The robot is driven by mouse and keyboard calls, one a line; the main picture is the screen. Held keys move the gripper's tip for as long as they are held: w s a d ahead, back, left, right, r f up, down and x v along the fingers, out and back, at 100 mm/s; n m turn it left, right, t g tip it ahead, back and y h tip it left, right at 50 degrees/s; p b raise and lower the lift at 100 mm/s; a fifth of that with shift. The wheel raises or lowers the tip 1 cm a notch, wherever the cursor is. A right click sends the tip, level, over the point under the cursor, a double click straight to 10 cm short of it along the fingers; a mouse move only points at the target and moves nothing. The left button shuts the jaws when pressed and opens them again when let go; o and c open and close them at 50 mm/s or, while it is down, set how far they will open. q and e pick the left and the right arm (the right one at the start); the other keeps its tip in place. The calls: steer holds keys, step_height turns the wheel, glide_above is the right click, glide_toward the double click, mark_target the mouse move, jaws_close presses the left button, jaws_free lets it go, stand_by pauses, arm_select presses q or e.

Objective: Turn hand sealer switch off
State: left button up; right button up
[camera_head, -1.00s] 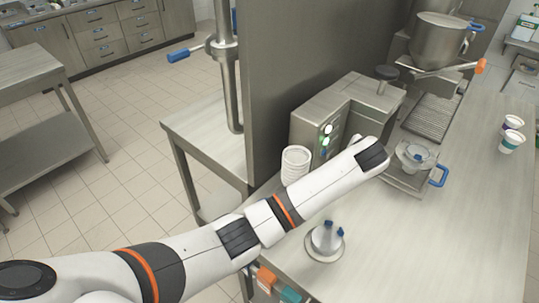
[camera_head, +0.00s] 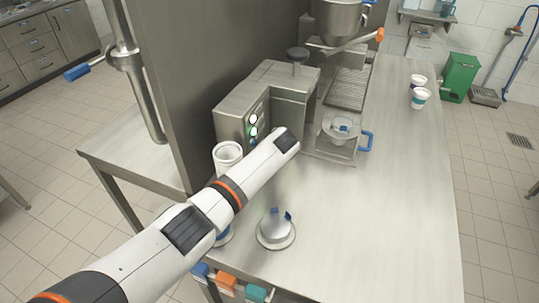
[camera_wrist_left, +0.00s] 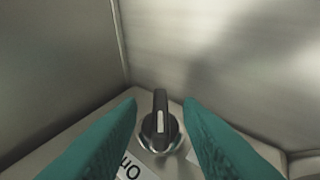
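The black rotary switch knob (camera_wrist_left: 160,128) with a white pointer line shows in the left wrist view, its pointer roughly upright in the picture. A partly hidden label with dark letters (camera_wrist_left: 128,168) lies beside it. My left gripper (camera_wrist_left: 160,104) is open, with one teal finger on each side of the knob and a gap to it on both sides. In the head view my left arm reaches to the steel machine (camera_head: 284,82) with round lights on its front, and the arm's end hides the gripper. The blue-handled sealer part (camera_head: 338,137) is to the right. My right gripper is not in view.
White stacked cups (camera_head: 228,154) stand left of my arm. A steel cone with blue parts (camera_head: 275,230) stands on the steel counter (camera_head: 385,230). Two cups (camera_head: 419,97) stand at the far right. The front right counter is clear. A tall steel panel (camera_head: 205,60) is at left.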

arm_select(q)
steer(key=shift+w+a+f, duration=0.15)
steer(key=shift+w+f, duration=0.1)
steer(key=shift+f, duration=0.1)
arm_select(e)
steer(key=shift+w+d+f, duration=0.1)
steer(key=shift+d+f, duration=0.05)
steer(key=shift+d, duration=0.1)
arm_select(q)
jaws_close()
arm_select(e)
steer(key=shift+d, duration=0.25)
